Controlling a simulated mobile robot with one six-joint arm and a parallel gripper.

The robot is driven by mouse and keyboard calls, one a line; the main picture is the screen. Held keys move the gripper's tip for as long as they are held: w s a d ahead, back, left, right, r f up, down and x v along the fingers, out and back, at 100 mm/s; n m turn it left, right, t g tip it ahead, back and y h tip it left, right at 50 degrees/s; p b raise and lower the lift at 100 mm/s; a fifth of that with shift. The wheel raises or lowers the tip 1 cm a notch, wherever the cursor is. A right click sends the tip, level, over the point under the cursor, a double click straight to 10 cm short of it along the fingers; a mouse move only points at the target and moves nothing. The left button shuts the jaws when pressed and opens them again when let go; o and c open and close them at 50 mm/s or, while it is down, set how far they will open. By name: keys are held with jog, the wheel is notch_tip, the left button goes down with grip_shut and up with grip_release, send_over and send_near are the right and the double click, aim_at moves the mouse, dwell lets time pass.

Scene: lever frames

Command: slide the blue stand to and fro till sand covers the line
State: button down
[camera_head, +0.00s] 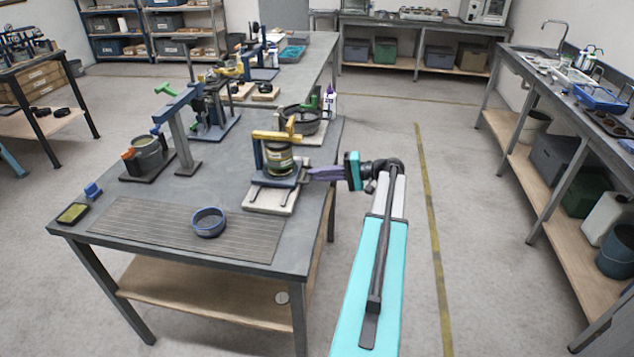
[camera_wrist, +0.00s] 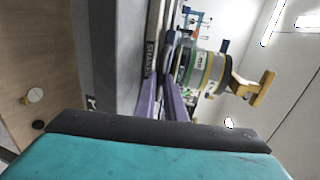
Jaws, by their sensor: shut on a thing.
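The blue stand (camera_head: 258,154) is on a pale base board (camera_head: 264,204) at the right edge of the grey table. It holds a dark jar (camera_head: 279,160) under a yellow clamp arm (camera_head: 277,135). In the wrist view the jar (camera_wrist: 207,71) appears sideways, with green and yellow bands, and the yellow clamp (camera_wrist: 250,91) lies to its right. My gripper (camera_head: 307,174) reaches in from the right, its purple fingers shut on the stand's near side, low down. The fingers (camera_wrist: 167,86) also show in the wrist view. I cannot make out the sand or the line inside the jar.
A blue ring (camera_head: 208,222) sits on a ribbed mat (camera_head: 150,230) at the table's front. A grey pot (camera_head: 147,153) and a post clamp (camera_head: 181,130) stand left. A dark bowl (camera_head: 303,119) and a white bottle (camera_head: 330,102) stand behind.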

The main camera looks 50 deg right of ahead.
jog(key=shift+w+d+f, duration=0.1)
jog(key=shift+w+d, duration=0.2)
jog(key=shift+d, duration=0.35)
jog(key=shift+w+d, duration=0.25)
jog(key=shift+d, duration=0.45)
jog(key=c, duration=1.8)
grip_release()
jog(key=shift+d, duration=0.1)
jog(key=shift+w, duration=0.1)
